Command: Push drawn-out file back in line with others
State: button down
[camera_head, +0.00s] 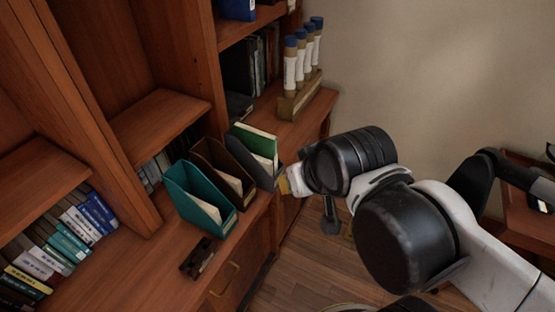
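Three open-topped magazine files stand on the wooden ledge: a teal file (182,198) at left, a dark brown file (207,160) in the middle, and a grey file (243,158) at right. Each holds papers, and a green folder (256,141) rises from the grey one. My gripper (288,184) is just right of the grey file's front, mostly hidden behind my arm. I cannot tell whether it touches the file or how its fingers are set.
A dark patterned object (197,258) lies on the ledge in front of the teal file. A wooden rack (300,98) of blue-capped white tubes stands behind the grey file. Books (75,235) fill the shelf at left. A wooden upright (90,125) divides the shelving.

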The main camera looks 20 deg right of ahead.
aim_at(260, 169)
jog(key=l, duration=0.5)
jog(key=k+l+u, duration=0.15)
jog(key=l, duration=0.35)
jog(key=k+l, duration=0.1)
jog(key=l, duration=0.4)
jog(key=u, duration=0.05)
